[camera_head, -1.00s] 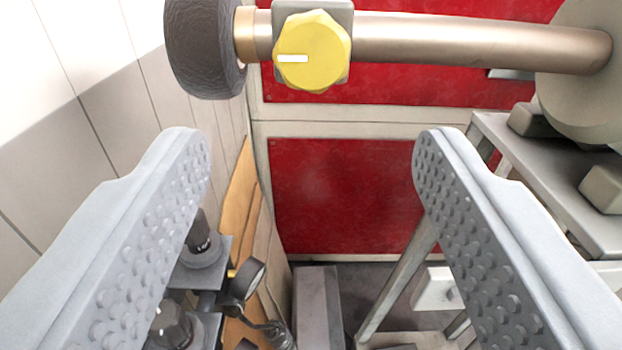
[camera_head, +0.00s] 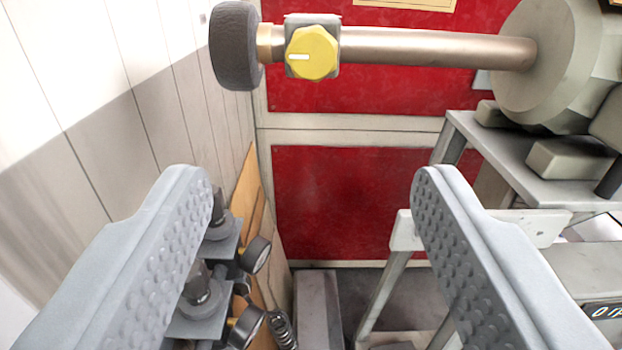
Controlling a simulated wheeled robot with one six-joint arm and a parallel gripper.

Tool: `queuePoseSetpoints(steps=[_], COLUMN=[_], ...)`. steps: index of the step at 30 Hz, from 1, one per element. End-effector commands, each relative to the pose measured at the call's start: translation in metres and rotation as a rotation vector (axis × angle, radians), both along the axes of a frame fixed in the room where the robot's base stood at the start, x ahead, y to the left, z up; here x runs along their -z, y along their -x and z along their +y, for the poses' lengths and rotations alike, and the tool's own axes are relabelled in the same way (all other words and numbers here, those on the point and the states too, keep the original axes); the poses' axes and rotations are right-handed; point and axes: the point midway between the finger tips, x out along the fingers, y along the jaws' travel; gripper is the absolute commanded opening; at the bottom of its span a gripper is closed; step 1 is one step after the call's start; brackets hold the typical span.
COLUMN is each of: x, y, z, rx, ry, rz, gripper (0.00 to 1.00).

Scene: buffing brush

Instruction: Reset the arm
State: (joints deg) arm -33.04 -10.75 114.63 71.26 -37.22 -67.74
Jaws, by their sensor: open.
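My gripper (camera_head: 308,180) is open and empty in the head camera view. Its two grey studded fingers stand wide apart at the lower left and lower right. Ahead and above the fingertips is a yellow knob (camera_head: 312,53) with a white mark, on a grey block around a bronze-coloured shaft (camera_head: 430,47). The gripper does not touch it. A dark round brush or wheel (camera_head: 236,46) sits at the left end of the shaft. The shaft's right end enters a round beige machine housing (camera_head: 545,65).
A grey stand (camera_head: 500,150) carries the machine at right. Gauges (camera_head: 256,254) and valves on a wooden board lie close behind the left finger. Red panels (camera_head: 340,200) are behind. The space between the fingers is clear.

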Motion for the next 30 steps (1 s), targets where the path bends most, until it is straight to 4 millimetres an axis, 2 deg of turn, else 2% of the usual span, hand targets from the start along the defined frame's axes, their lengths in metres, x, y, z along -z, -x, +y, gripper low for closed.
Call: queuePoseSetpoints(steps=[5, 11, 16, 21, 26, 30], x=[-0.007, -0.034, -0.052, -0.056, -0.05, -0.037], y=[0.004, 0.033, 0.072, 0.115, 0.158, 0.195], z=[-0.01, -0.055, -0.097, -0.134, -0.165, -0.19], rx=[-0.006, -0.056, -0.112, -0.153, -0.17, -0.163], ry=[-0.006, -0.039, -0.056, -0.058, -0.05, -0.038], rz=[-0.016, -0.084, -0.128, -0.14, -0.123, -0.091], gripper=[0.59, 0.59, 0.59, 0.59, 0.59, 0.59])
